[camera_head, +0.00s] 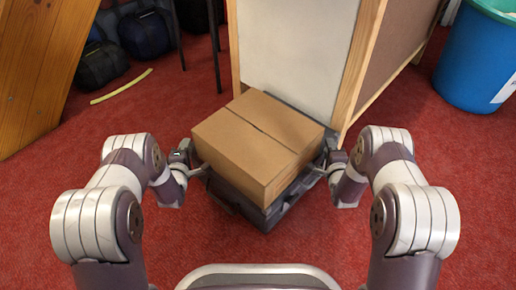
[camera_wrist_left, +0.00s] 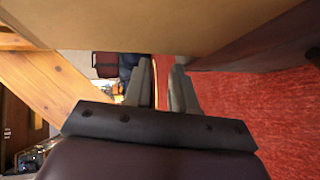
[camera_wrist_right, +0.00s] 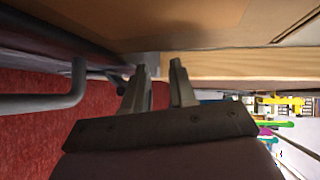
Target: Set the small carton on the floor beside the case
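The small carton (camera_head: 255,135) is a closed brown cardboard box with a seam across its top. It lies flat over the dark grey case (camera_head: 283,210), which stands on the red floor and is mostly hidden under it. I cannot tell whether the carton rests fully on the case. My left gripper (camera_head: 198,168) is at the carton's left side, and my right gripper (camera_head: 322,168) is at its right side. In both wrist views the fingers are apart with nothing between them, and the carton's wall (camera_wrist_left: 180,25) (camera_wrist_right: 140,20) is close above. Contact with the carton is unclear.
A white-sided wooden cabinet (camera_head: 293,50) stands right behind the case. A blue bin (camera_head: 478,60) is at the far right, and a wooden panel (camera_head: 40,70) at the left. Dark bags (camera_head: 145,33) and a yellow strip (camera_head: 120,88) lie back left. Red floor is clear on both sides.

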